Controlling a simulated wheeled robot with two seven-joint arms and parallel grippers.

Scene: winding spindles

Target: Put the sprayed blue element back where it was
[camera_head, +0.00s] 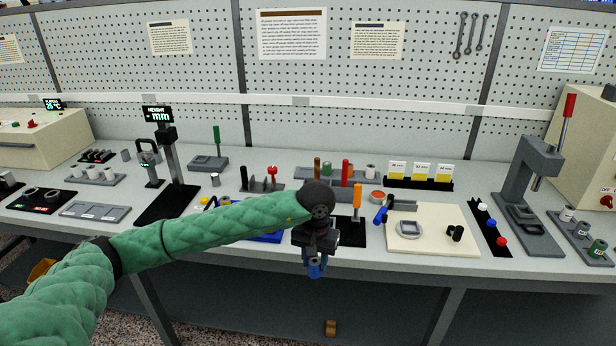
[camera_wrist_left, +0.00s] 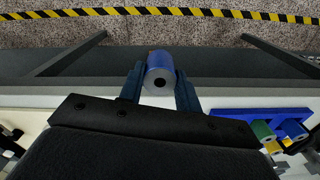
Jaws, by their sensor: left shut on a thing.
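My left gripper (camera_head: 314,262) is shut on the blue element (camera_head: 315,270), a short blue cylinder. It holds the element in front of the table's front edge. In the left wrist view the blue element (camera_wrist_left: 160,66) sits between the two fingers, its grey end with a dark hole facing the camera. A blue rack (camera_wrist_left: 262,113) with green, yellow and blue cylinders shows at the right of that view. In the head view the blue rack (camera_head: 268,238) is mostly hidden behind my left arm. My right gripper is not in view.
A height gauge (camera_head: 168,165) stands at the left. The floor in front is mostly clear.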

